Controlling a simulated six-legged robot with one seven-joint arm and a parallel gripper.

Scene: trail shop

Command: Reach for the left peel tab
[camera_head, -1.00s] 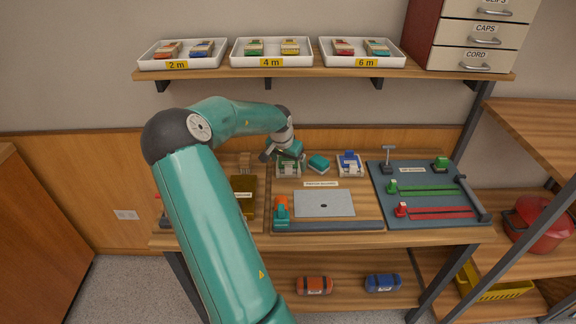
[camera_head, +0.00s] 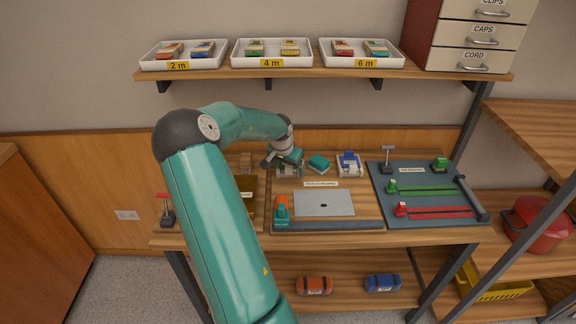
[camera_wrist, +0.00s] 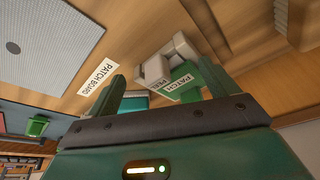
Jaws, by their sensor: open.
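My gripper (camera_head: 286,160) is over the back left of the patch board, at a white-and-green peel holder (camera_head: 296,172). In the wrist view my gripper (camera_wrist: 162,72) is open, its two green fingers apart and nothing held between them. There the holder (camera_wrist: 155,72) shows white blocks and a green part labelled PATCH PEEL, close to the right finger; I cannot tell if they touch. I cannot make out a separate left peel tab. In the head view my gripper partly hides this holder. A similar white-and-blue holder (camera_head: 348,164) stands to the right.
A teal block (camera_head: 319,163) lies between the holders. A grey plate (camera_head: 323,203) and an orange-and-teal tool (camera_head: 282,210) are in front. A slate board (camera_head: 430,205) with green and red strips is at right. The shelf (camera_head: 300,72) with white trays is above.

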